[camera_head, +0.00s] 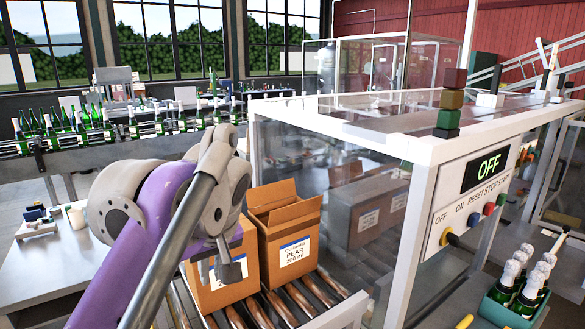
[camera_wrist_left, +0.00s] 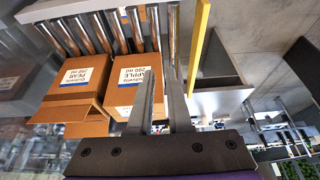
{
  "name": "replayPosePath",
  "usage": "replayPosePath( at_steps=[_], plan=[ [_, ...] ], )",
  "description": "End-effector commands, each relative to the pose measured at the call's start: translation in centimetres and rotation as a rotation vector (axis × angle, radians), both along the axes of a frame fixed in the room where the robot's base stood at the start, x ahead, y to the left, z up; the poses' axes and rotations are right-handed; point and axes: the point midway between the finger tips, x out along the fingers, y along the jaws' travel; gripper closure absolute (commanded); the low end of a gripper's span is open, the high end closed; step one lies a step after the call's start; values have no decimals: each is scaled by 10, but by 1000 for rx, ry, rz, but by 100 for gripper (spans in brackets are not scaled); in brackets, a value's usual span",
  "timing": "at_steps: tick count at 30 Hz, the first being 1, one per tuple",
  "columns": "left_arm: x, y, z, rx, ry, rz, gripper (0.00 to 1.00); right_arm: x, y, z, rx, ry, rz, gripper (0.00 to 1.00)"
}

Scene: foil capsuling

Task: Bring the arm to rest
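My left arm (camera_head: 155,215), purple and grey, reaches in from the lower left in the head view. Its grey end hangs in front of the cardboard boxes, and its fingers are hard to make out there. In the left wrist view my left gripper (camera_wrist_left: 162,95) has its two fingers apart with nothing between them. The open box labelled PEAR (camera_head: 296,238) stands on the roller conveyor (camera_head: 300,300). My right gripper is in neither view.
A glass-walled machine (camera_head: 415,150) with a panel reading OFF (camera_head: 487,168) stands at the right. A green carrier of bottles (camera_head: 515,300) is at the lower right. A bottle line (camera_head: 110,135) runs behind my arm. A pale table (camera_head: 60,255) is at the left.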

Motion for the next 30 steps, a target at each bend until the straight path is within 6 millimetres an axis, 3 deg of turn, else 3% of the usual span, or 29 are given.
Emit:
replayPosePath(
  at_steps=[8,11,15,19,22,30],
  plan=[
    [-38,17,-96,-17,1,-206,83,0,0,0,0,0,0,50],
    [-63,24,-145,-16,-11,-296,83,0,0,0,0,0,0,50],
    [-110,33,-227,-7,-41,-431,83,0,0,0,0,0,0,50],
    [-147,37,-284,11,-71,-525,83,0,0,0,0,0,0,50],
    [-165,38,-310,21,-84,-567,83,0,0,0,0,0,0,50],
    [-165,38,-310,21,-84,-567,83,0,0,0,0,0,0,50]
  ],
)
